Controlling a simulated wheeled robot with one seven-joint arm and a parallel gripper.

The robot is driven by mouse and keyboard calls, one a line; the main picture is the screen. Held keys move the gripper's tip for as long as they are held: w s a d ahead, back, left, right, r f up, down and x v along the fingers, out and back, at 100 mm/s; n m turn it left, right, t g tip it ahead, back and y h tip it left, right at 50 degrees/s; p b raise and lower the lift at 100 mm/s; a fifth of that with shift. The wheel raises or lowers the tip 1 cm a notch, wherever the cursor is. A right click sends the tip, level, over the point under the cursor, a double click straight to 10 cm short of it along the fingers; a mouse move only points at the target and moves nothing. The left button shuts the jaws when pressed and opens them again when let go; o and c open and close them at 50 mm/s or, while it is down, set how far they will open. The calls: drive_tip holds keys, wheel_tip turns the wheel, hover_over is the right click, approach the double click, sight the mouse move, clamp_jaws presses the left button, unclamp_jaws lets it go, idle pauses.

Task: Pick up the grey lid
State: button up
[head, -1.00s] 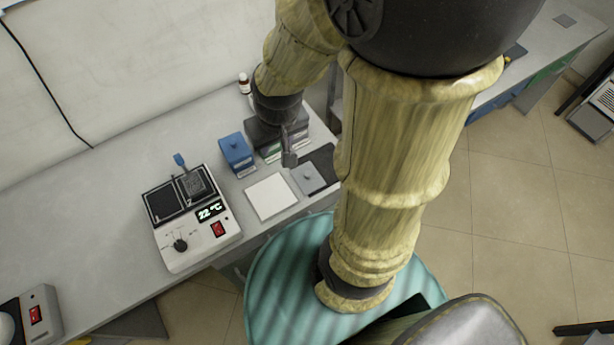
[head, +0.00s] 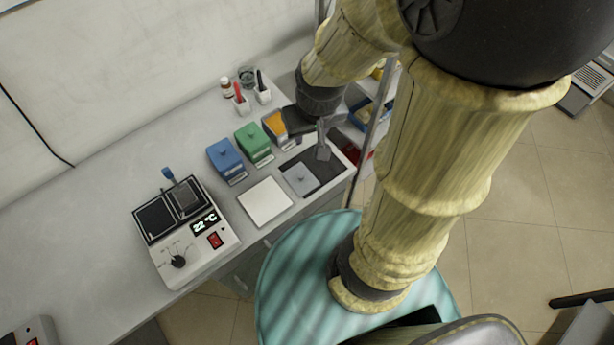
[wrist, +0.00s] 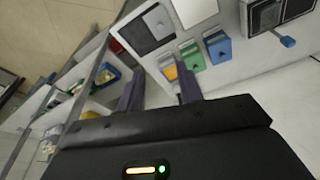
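The grey lid (head: 300,178) is a flat square plate with a small knob. It lies on a dark mat (head: 328,185) near the front edge of the bench. In the wrist view the grey lid (wrist: 159,22) shows at the top, on its dark mat. My gripper (head: 322,147) is above the bench, behind and to the right of the lid, apart from it. In the wrist view my gripper (wrist: 160,88) has its two fingers spread with nothing held between them.
Behind the lid stand a blue box (head: 226,158), a green box (head: 253,143) and an open-topped box with orange contents (head: 276,126). A white pad (head: 265,202) lies left of the lid. A hot plate device (head: 185,235) stands further left. A thin upright post (head: 372,130) is at the right.

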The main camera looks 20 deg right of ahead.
drive_tip(key=o, duration=0.5)
drive_tip(key=shift+f, duration=0.2)
drive_tip(key=o, duration=0.9)
drive_tip(key=shift+g, duration=0.4)
drive_tip(key=f+b, duration=0.1)
drive_tip(key=w+f+b, duration=0.1)
drive_tip(key=f+b, duration=0.1)
drive_tip(key=w+f+b, duration=0.1)
drive_tip(key=f, duration=0.1)
drive_tip(key=shift+w+b, duration=0.2)
drive_tip(key=shift+b, duration=0.15)
drive_tip(key=n+g+b, duration=0.2)
drive_tip(key=b, duration=0.6)
hover_over(302, 175)
wheel_tip(302, 175, down, 10)
drive_tip(key=shift+s+r, duration=0.1)
drive_tip(key=shift+r, duration=0.15)
wheel_tip(302, 175, down, 11)
drive_tip(key=shift+f, duration=0.6)
